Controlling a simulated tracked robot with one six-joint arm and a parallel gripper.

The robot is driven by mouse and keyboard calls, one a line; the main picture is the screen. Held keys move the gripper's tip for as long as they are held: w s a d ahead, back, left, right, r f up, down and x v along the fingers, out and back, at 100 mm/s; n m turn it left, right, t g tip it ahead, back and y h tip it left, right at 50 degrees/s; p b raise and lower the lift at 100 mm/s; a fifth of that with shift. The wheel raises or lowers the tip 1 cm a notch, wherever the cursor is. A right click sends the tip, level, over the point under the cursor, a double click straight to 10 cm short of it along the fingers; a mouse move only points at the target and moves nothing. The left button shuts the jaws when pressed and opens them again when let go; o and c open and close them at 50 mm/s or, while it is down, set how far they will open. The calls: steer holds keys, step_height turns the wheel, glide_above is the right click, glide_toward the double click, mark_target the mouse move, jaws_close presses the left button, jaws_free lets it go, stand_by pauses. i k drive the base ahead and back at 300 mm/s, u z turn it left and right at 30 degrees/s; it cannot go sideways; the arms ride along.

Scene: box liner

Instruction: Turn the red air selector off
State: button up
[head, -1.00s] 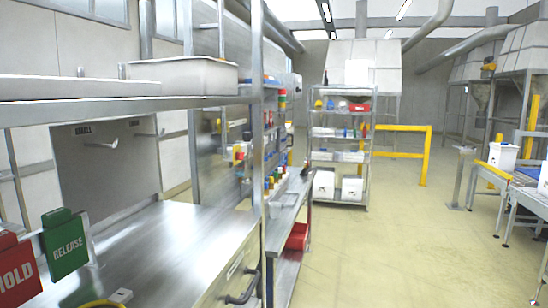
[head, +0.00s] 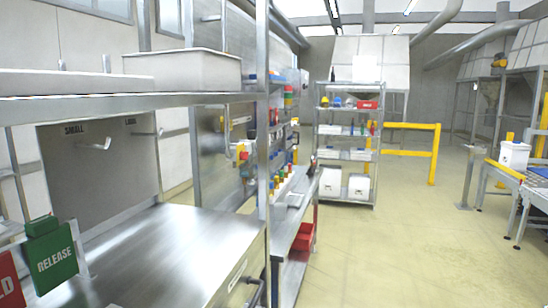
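I cannot tell for sure which red part is the air selector. My gripper is not in view.
A steel bench (head: 165,250) with an overhead shelf (head: 100,100) fills the left, with a green RELEASE sign (head: 52,258). A wire rack (head: 345,155) and a yellow barrier (head: 434,155) stand ahead. The pale floor (head: 400,250) right of the benches is clear.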

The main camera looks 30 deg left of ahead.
mark_target(244, 156)
steer(key=z, duration=0.05)
steer(key=i, duration=2.5)
steer(key=u, duration=2.15)
